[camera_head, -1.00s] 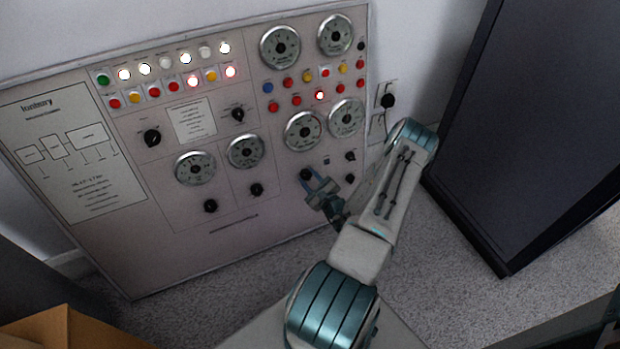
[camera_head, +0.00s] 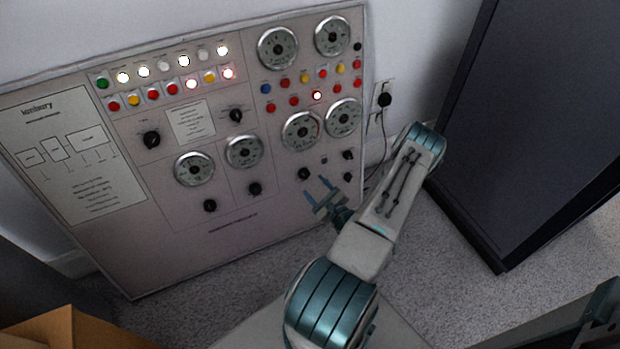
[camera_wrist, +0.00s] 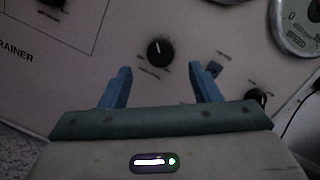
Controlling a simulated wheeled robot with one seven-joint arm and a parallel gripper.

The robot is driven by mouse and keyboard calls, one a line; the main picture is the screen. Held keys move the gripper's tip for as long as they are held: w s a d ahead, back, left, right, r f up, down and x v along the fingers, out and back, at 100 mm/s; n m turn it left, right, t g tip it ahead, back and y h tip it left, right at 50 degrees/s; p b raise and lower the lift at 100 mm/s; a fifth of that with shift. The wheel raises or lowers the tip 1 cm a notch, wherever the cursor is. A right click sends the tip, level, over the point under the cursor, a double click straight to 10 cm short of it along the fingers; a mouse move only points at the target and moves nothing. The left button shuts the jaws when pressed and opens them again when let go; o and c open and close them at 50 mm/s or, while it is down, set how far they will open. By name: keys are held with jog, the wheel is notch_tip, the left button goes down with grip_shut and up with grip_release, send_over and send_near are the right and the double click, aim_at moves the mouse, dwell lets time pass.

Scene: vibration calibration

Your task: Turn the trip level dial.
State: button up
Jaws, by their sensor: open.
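A black round dial (camera_head: 304,173) sits low on the right part of the panel, below a gauge. It also shows in the wrist view (camera_wrist: 160,52), with its white pointer line aimed up and slightly left. Its label is too blurred to read, so I cannot tell whether it is the trip level dial. My gripper (camera_head: 318,190) is open and empty, apart from the panel, just in front of and below this dial. In the wrist view, the blue fingers of my gripper (camera_wrist: 161,69) stand to either side of the dial's line, short of it.
The panel (camera_head: 260,244) carries several gauges, lamps and other black knobs. Two small knobs (camera_head: 348,155) (camera_head: 347,177) stand right of the dial. A large dark cabinet (camera_head: 545,120) stands at the right. A cardboard box (camera_head: 75,325) is at the lower left.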

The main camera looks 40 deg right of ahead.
jog(key=s+p, duration=0.1)
jog(key=s, duration=0.7)
jog(key=shift+s+a+r, duration=0.2)
jog(key=shift+a+r, duration=0.05)
jog(key=shift+a, duration=0.15)
